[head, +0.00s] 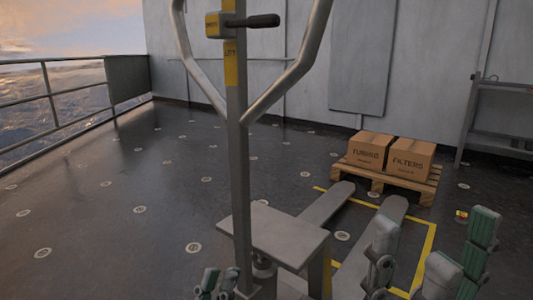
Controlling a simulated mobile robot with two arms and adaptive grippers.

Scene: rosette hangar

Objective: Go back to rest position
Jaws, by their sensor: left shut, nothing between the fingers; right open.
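My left gripper (218,283) is at the bottom edge, left of the lift truck's base, with its green and grey fingers close together and nothing seen between them. Most of it is cut off by the frame. My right gripper (432,243) is at the lower right, its fingers spread apart with nothing between them. Neither gripper appears to hold the lift truck's handlebar.
A grey hand lift truck (240,160) stands in front, its forks (330,203) pointing to a wooden pallet (390,181) bearing two cardboard boxes (370,150). Yellow floor lines (431,245) surround the forks. A railing (52,92) borders the left. Floor at left is clear.

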